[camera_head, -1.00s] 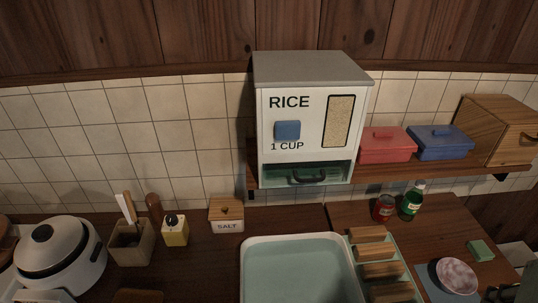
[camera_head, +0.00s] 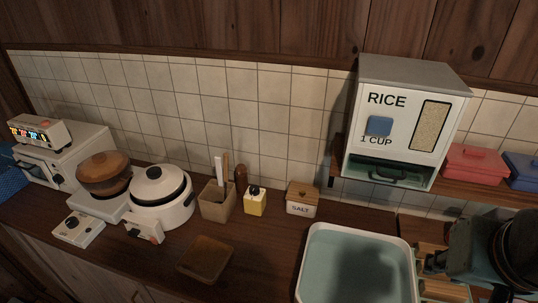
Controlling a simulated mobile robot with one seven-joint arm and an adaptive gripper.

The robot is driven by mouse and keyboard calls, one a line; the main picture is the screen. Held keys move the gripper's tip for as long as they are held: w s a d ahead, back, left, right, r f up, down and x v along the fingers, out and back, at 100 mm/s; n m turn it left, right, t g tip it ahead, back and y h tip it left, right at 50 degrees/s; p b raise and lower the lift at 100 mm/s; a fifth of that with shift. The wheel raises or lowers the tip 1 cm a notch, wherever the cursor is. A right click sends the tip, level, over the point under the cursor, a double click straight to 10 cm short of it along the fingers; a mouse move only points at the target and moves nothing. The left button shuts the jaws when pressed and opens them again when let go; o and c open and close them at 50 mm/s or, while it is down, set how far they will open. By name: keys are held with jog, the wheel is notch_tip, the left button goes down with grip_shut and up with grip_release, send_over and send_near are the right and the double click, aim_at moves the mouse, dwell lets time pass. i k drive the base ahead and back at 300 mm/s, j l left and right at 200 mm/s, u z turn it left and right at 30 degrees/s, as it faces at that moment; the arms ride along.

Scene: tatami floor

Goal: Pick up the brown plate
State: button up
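The brown plate (camera_head: 205,259) is a square, shallow dish lying flat on the dark wooden counter, at the lower middle-left of the head view. Nothing covers it. My gripper (camera_head: 432,262) is at the lower right, beside the right edge of the pale sink basin and far to the right of the plate. Its fingers are dark and small against the wooden pieces behind, so their opening is unclear.
The white-rimmed sink basin (camera_head: 308,262) lies between the plate and my gripper. Behind the plate stand a white rice cooker (camera_head: 160,205), a utensil holder (camera_head: 216,205), a yellow container (camera_head: 255,202) and a salt box (camera_head: 301,203). The rice dispenser (camera_head: 405,120) overhangs at right.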

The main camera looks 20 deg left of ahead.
aim_at(204, 260)
jog(key=u, duration=1.9)
jog(key=z, duration=1.45)
jog(key=u, duration=1.45)
jog(key=i+j+z, duration=0.2)
jog(key=j, duration=0.15)
jog(key=i+j+z, duration=0.2)
jog(key=j, duration=0.15)
jog(key=k, duration=0.1)
